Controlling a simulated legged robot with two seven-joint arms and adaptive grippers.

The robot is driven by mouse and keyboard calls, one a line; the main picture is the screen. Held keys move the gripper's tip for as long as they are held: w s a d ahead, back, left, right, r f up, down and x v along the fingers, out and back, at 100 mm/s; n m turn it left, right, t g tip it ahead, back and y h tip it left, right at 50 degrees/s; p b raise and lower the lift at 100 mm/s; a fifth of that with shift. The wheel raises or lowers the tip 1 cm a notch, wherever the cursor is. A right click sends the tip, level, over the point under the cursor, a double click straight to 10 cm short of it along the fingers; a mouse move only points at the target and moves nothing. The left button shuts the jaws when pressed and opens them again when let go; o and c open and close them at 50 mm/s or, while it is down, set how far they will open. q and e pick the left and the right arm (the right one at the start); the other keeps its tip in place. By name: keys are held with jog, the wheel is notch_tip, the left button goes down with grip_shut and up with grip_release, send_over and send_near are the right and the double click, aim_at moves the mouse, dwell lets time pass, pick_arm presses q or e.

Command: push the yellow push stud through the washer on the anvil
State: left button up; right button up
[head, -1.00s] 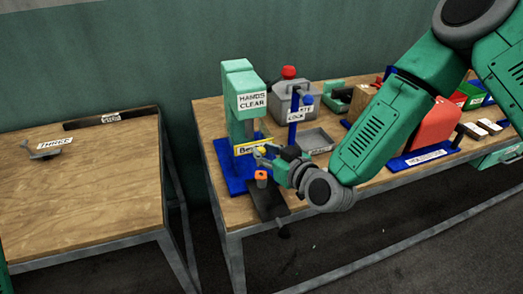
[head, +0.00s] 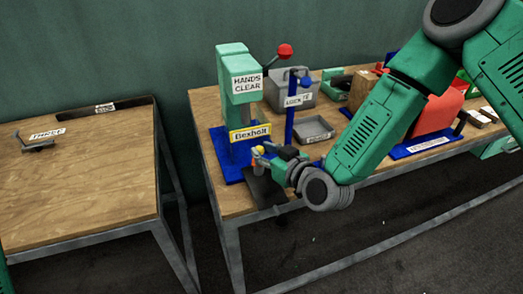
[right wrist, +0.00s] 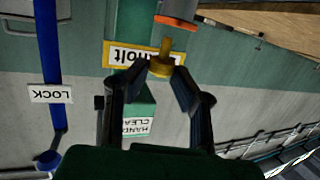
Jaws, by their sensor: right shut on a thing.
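The yellow push stud (right wrist: 162,66) is between the fingertips of my right gripper (right wrist: 166,82), which is shut on its wide head. In the head view, the stud (head: 258,149) is just above the orange piece (head: 258,161), in front of the green press (head: 237,70). I cannot make out the washer as a separate part. My left gripper is not in view.
A yellow Bexholt sign (head: 250,132) is close behind the gripper. A blue post with a LOCK label (head: 292,101) and a grey tray (head: 313,129) stand to its right. The left table (head: 90,185) is mostly bare.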

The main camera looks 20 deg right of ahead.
jog(key=shift+a, duration=0.4)
jog(key=shift+d, duration=0.15)
jog(key=shift+d, duration=0.4)
jog(key=shift+a, duration=0.25)
dwell(0.5)
jog(key=shift+f+b, duration=1.1)
jog(key=shift+f, duration=0.35)
